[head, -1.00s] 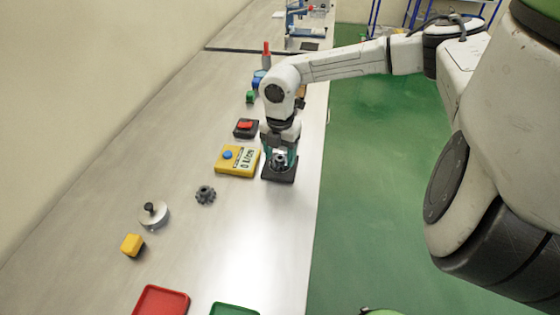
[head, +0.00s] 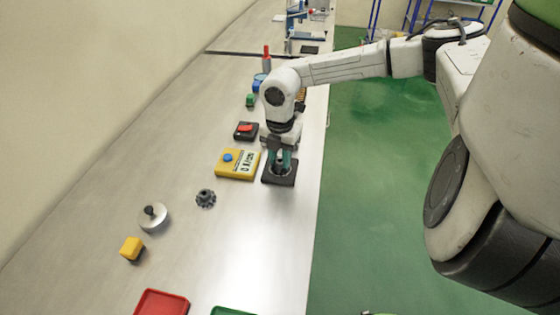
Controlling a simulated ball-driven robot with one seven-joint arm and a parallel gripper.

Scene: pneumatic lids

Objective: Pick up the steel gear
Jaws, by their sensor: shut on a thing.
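A dark grey toothed gear (head: 205,198) lies flat on the long table, left of my gripper and apart from it. My gripper (head: 282,162) points down over a black square base (head: 279,180) near the table's right edge. Its teal fingers are shut on a small grey part between them, just above or at the base. The part is mostly hidden by the fingers, so I cannot tell its full shape or whether it still touches the base.
A yellow box with a blue button (head: 236,164) stands close left of the base. A black box with a red switch (head: 246,130) is behind it. A silver knobbed disc (head: 153,216), yellow block (head: 131,248) and red tray (head: 162,303) are nearer. The table around the gear is clear.

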